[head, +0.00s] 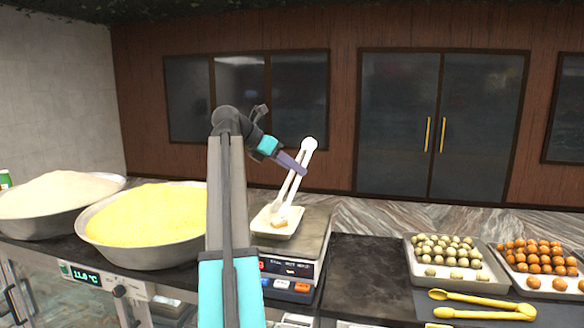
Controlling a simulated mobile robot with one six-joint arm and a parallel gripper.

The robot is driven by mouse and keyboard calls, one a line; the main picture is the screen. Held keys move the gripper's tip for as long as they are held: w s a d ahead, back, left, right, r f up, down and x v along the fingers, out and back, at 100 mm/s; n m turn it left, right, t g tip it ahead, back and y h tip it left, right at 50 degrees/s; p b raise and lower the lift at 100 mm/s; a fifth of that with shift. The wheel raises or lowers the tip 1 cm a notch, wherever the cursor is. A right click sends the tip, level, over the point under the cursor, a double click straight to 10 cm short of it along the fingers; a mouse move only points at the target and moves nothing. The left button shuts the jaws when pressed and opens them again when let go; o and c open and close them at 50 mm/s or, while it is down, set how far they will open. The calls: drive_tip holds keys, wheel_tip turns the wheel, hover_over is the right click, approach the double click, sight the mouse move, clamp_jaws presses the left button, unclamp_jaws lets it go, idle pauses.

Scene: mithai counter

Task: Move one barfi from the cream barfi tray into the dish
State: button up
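My gripper (297,168) is above the scale, closed around white tongs (289,192). The tongs hang tilted, with their tips down in a small white dish (263,226). The dish sits on the weighing scale (308,240). A small tan piece (281,222) shows at the tong tips in the dish. It looks like a barfi, but I cannot tell whether the tips grip it or only touch it. No tray of cream barfi can be made out in this view.
Two wide bowls, one of yellow grains (150,258) and one of pale powder (55,222), stand left. At right are a tray of pale round sweets (418,277), a tray of orange ones (522,286) and yellow tongs (485,301). Dark counter (365,270) is clear between.

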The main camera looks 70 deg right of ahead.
idle(0.5)
wheel_tip(320, 180, up, 10)
idle(0.9)
drive_tip(key=c, duration=0.9)
